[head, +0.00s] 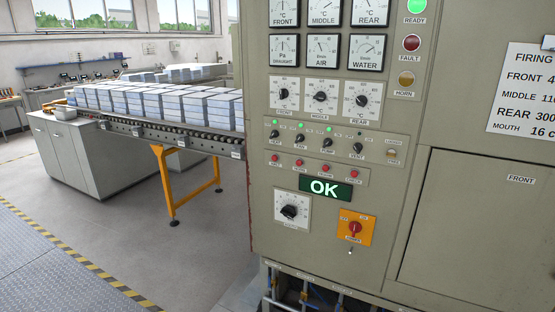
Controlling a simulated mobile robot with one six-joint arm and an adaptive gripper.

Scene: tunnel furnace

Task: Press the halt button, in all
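A row of several small red push buttons sits on the grey-green control panel (376,200), under the toggle switches. The leftmost red button (274,158) has a tiny label under it that may read HALT, but it is too small to be sure. The second red button (299,163), the third red button (325,168) and the rightmost red button (352,174) follow to its right, each with a tiny label. A green display (325,188) below them reads OK. My gripper is not in view.
Below the display are a white-plated rotary dial (291,211) and an orange-plated red switch (355,228). Black toggle switches (300,138) with green lamps are above the buttons. A roller conveyor (150,130) with stacked blocks stands left of the panel. Grey floor (110,215) is open at the left.

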